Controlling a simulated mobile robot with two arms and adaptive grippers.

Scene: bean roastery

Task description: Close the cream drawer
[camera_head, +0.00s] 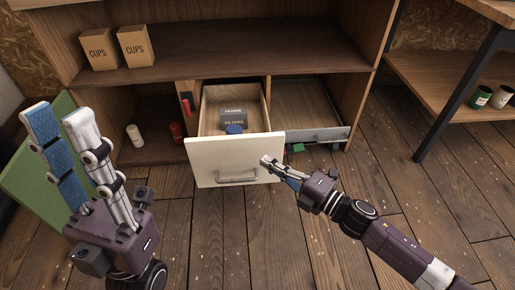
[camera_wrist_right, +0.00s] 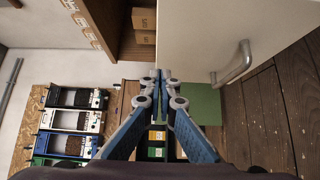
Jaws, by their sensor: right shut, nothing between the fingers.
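The cream drawer (camera_head: 210,165) is pulled out of the cabinet, with a grey bar handle (camera_head: 237,178) on its front. Dark boxes marked filters (camera_head: 233,117) and a blue item (camera_head: 233,128) lie inside it. My right gripper (camera_head: 266,160) is shut and empty at the right part of the drawer front; I cannot tell if it touches. In the right wrist view the shut fingertips (camera_wrist_right: 160,75) are beside the cream front (camera_wrist_right: 205,35), left of its handle (camera_wrist_right: 233,62). My left gripper (camera_head: 57,110) is open and empty at the left, away from the drawer.
A grey-fronted drawer (camera_head: 318,135) to the right also stands out. A green panel (camera_head: 25,175) is at the left. Two cups boxes (camera_head: 137,46) stand on the shelf above. A side table (camera_head: 440,85) is at the right. Wood floor in front is clear.

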